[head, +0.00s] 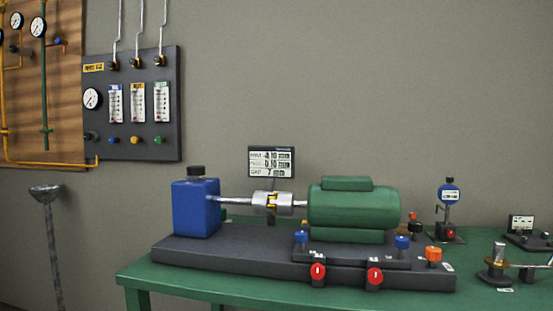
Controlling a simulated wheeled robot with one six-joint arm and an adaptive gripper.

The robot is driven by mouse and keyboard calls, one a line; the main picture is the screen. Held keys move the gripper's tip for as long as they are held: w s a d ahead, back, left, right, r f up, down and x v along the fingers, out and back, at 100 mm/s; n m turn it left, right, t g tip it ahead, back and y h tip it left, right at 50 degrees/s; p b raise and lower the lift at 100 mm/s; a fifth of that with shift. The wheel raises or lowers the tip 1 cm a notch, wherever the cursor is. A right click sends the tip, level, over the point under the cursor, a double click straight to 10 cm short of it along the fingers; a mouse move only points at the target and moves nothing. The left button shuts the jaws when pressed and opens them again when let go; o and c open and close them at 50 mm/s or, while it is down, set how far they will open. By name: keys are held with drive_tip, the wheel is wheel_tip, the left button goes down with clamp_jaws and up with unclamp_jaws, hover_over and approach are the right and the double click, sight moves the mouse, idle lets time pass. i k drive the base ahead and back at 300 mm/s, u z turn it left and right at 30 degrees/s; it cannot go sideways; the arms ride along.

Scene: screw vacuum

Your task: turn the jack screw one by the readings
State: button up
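A green motor (352,206) sits on a dark base plate (215,251) on the green bench. A silver coupling (273,203) with a yellow insert joins its shaft to a blue pump block (196,207) with a black cap. Two red knobs (318,270) (375,275) with white marks are on the base's front side. Blue knobs (301,237) (402,242) and an orange knob (433,254) stand above. Their labels are too small to read, so I cannot tell which is screw one. A readout (271,161) behind the coupling shows several small lines, not clearly legible. My gripper is not in view.
A gauge panel (130,65) and piping hang on the left wall. A grey funnel-topped pole (52,240) stands left of the bench.

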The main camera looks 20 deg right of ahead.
sight(317, 271)
drive_tip(key=u, duration=1.3)
drive_tip(key=k, duration=0.95)
drive_tip(key=z, duration=1.35)
